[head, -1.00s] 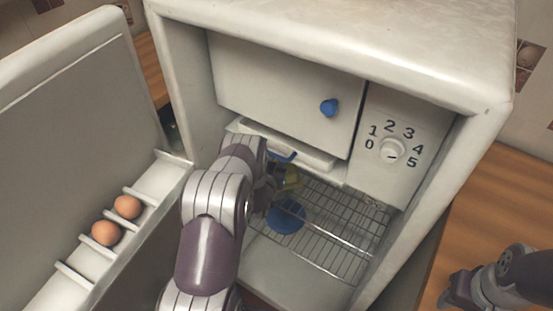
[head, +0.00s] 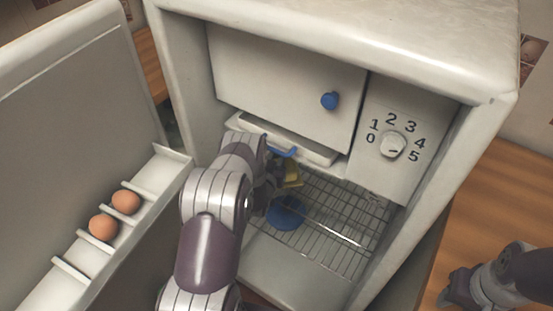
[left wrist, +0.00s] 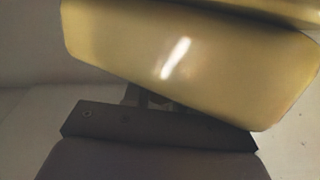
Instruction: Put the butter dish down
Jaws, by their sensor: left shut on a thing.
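The butter dish, a glossy yellow thing (left wrist: 190,60), fills the upper part of the left wrist view, just beyond my gripper. In the head view only a small yellow part of it (head: 293,176) shows, inside the open fridge. My left gripper (head: 272,182) is shut on it above the wire rack (head: 335,225), mostly hidden behind my own arm. I cannot tell whether the dish touches the rack. My right gripper (head: 452,298) is at the lower right, outside the fridge; its fingers are too unclear to judge.
A round blue plate (head: 286,212) lies on the rack below the yellow dish. A white tray (head: 300,148) hangs above, under the closed freezer door (head: 285,85). The fridge door (head: 75,120) stands open at left with two eggs (head: 115,214). The rack's right part is clear.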

